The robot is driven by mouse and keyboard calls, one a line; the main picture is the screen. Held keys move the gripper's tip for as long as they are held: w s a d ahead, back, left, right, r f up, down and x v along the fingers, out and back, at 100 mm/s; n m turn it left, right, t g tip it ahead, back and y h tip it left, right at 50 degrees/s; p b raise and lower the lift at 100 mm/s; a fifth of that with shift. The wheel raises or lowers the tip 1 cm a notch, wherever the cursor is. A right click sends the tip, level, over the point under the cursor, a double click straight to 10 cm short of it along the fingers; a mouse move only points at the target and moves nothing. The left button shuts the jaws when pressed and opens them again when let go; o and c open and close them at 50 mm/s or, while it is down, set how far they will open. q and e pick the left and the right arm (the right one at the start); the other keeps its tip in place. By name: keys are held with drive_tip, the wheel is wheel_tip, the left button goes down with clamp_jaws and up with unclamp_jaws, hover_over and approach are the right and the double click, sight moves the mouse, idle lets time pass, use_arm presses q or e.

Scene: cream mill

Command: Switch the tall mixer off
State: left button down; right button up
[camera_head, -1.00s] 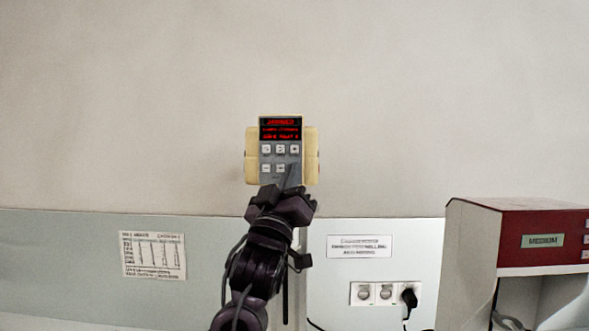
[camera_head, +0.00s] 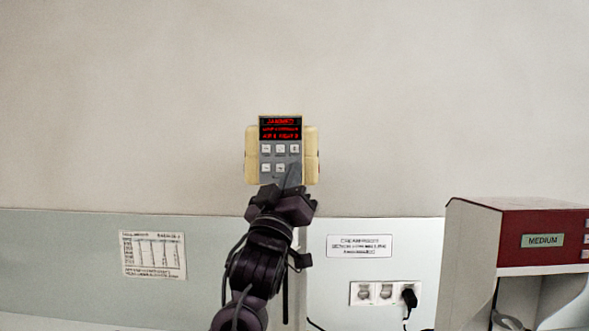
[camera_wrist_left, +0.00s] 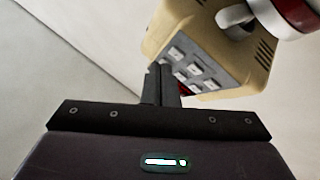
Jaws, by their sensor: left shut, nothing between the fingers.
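The tall mixer's head shows as a cream-coloured housing (camera_head: 311,150) with a grey control panel (camera_head: 266,158), a red lit display (camera_head: 280,128) and two rows of pale buttons. My left gripper (camera_head: 291,172) is shut and empty, its fingertips at the lower right of the panel, over the place right of the lower buttons. In the left wrist view the shut fingers (camera_wrist_left: 161,72) reach the edge of the button panel (camera_wrist_left: 203,70) and hide part of it. Whether they touch a button I cannot tell. The display text is too small to read. My right gripper is not in view.
A red and white machine (camera_head: 520,235) labelled MEDIUM stands at the right. Wall sockets (camera_head: 375,293) with a black plug (camera_head: 409,296) sit low on the wall panel. Paper notices hang left (camera_head: 153,255) and right (camera_head: 359,246) of my arm. The upper wall is bare.

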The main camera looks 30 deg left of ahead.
use_arm(q)
drive_tip(key=shift+w+a, duration=0.1)
idle(0.7)
drive_tip(key=shift+w+a, duration=0.1)
drive_tip(key=shift+w, duration=0.15)
drive_tip(key=shift+w+a, duration=0.2)
drive_tip(key=shift+w, duration=0.05)
idle(0.9)
drive_tip(key=shift+s+d, duration=0.4)
drive_tip(key=shift+s, duration=0.2)
drive_tip(key=s+d, duration=0.1)
drive_tip(key=s, duration=0.2)
drive_tip(key=s+d+b, duration=0.1)
drive_tip(key=shift+s+d+r, duration=0.15)
drive_tip(key=shift+d, duration=0.15)
idle(0.9)
